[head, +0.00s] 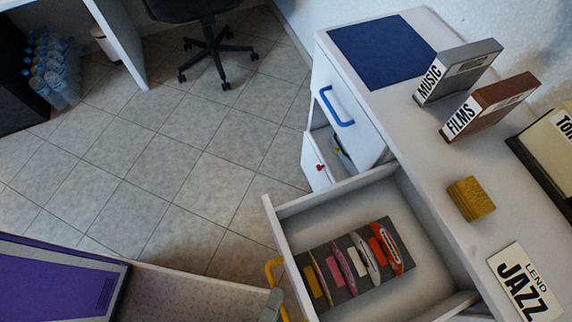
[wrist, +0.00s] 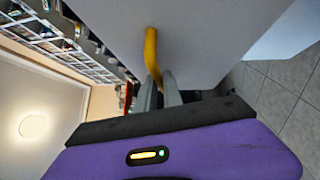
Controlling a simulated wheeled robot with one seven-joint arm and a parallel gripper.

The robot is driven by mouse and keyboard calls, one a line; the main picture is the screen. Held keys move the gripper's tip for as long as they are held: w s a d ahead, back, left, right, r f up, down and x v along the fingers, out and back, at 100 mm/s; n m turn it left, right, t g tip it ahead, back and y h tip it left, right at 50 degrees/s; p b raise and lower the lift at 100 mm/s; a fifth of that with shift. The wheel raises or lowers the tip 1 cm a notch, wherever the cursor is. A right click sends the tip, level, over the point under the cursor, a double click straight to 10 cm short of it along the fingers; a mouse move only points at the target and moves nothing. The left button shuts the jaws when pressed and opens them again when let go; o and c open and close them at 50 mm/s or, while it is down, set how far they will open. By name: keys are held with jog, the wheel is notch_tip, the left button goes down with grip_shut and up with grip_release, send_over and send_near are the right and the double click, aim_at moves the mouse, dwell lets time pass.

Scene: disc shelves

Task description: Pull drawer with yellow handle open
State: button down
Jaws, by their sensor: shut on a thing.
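The drawer (head: 284,213) with the yellow handle stands pulled out from the white cabinet in the head view. Inside it several coloured disc cases lie in a dark rack (head: 318,255). The yellow handle (head: 271,268) is on its front, at the lower edge of the view. My gripper (wrist: 160,88) is shut on the yellow handle (wrist: 151,50) in the wrist view, against the white drawer front (wrist: 200,40). In the head view only a grey part of my gripper (head: 273,302) shows beside the handle.
A drawer with a blue handle (head: 337,108) is closed; a lower one with a red knob (head: 319,167) stands partly open. On the top are MUSIC (head: 457,72) and FILMS (head: 487,106) boxes, a yellow block (head: 470,198) and a JAZZ sign (head: 524,284). Tiled floor (head: 150,150) is clear left.

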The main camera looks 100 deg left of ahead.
jog(key=c, duration=1.5)
grip_release()
jog(key=shift+d, duration=0.1)
jog(key=v, duration=0.7)
jog(key=shift+d+f+b, duration=0.1)
jog(key=shift+d+b, duration=0.25)
